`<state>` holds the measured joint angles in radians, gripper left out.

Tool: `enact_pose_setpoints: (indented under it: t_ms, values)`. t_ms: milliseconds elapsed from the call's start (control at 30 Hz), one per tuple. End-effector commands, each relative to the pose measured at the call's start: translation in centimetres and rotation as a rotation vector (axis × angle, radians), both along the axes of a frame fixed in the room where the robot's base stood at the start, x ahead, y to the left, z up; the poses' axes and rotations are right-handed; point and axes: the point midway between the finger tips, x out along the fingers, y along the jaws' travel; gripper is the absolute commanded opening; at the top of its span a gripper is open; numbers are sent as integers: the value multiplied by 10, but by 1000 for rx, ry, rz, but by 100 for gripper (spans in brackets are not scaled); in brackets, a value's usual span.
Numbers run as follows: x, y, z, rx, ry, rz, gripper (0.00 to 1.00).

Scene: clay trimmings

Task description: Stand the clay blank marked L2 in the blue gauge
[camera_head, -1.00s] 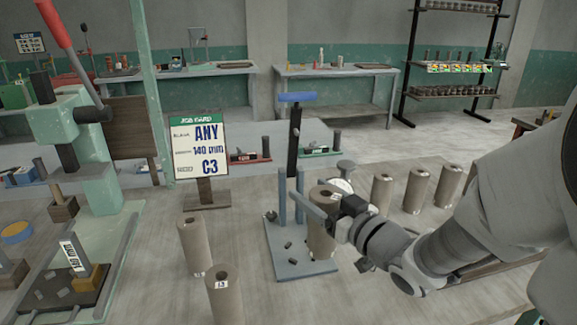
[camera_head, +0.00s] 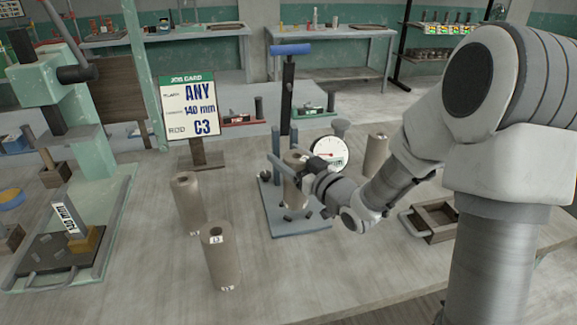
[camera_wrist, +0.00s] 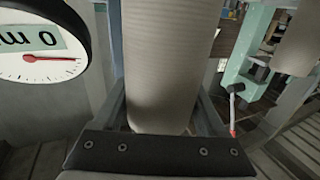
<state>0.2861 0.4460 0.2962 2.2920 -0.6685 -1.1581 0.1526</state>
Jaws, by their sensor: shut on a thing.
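The blue gauge (camera_head: 277,222) stands mid-table with a flat base, posts, a dark column with a blue top bar and a round dial (camera_head: 329,153). My gripper (camera_head: 292,172) is shut on a tan, hollow clay blank (camera_head: 294,193), upright over the gauge's base. I cannot tell whether its foot touches the base. No mark on it is legible. In the wrist view the held blank (camera_wrist: 165,65) fills the middle, with the dial (camera_wrist: 38,50) at left. Another blank (camera_head: 221,262), whose label seems to read L3, stands front left of the gauge.
A job card (camera_head: 188,108) reads ANY, 140 mm, C3. A wooden tray (camera_head: 432,222) lies right. A green press (camera_head: 97,170) stands left.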

Motion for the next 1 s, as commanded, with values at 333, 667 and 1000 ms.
enact_pose_setpoints:
  t_ms: [333,667,1000]
  values:
    - [0,0,-20,1,-5,1,0]
    - [-1,0,-25,0,0,0,92]
    - [-1,0,-23,0,0,0,100]
